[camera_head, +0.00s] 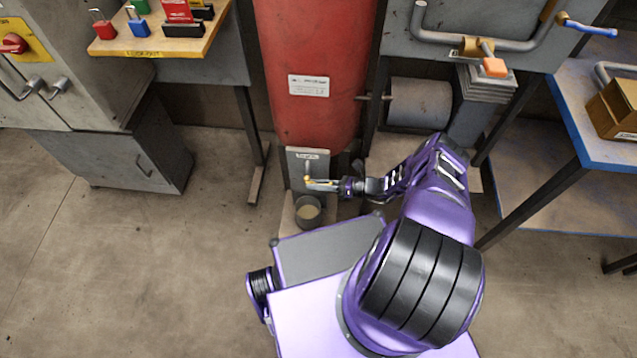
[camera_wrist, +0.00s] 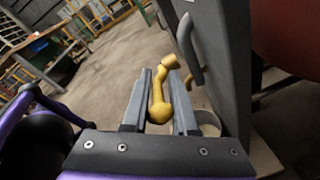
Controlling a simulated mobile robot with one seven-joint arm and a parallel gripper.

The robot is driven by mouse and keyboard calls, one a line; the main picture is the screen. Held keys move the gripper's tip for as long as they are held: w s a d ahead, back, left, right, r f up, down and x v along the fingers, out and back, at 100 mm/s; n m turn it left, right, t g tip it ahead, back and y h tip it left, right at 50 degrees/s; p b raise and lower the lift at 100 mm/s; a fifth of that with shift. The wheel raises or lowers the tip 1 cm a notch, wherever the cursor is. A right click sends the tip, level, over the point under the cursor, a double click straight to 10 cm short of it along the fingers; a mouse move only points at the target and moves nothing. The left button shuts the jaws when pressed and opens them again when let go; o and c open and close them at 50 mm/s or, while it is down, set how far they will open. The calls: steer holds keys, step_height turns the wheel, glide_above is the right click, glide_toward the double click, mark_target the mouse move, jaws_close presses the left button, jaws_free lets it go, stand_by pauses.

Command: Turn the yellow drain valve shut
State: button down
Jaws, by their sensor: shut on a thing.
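The yellow drain valve (camera_head: 320,182) is at the foot of the red tank (camera_head: 310,75), in front of a grey plate (camera_head: 308,162). In the wrist view its yellow handle (camera_wrist: 158,98) lies between the two fingers. My gripper (camera_head: 335,185) reaches it from the right and is shut on the handle. In the wrist view my gripper (camera_wrist: 160,105) has a finger on each side of the handle. Whether the valve is open or closed inside cannot be told.
A small round pot (camera_head: 307,209) stands below the valve. A blue-edged bench (camera_head: 590,130) stands at the right. The floor at left is clear.

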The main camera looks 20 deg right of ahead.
steer(key=shift+s+a+f, duration=0.1)
stand_by(0.3)
steer(key=c, duration=0.9)
jaws_free()
steer(key=v, duration=1.7)
steer(key=shift+d, duration=0.25)
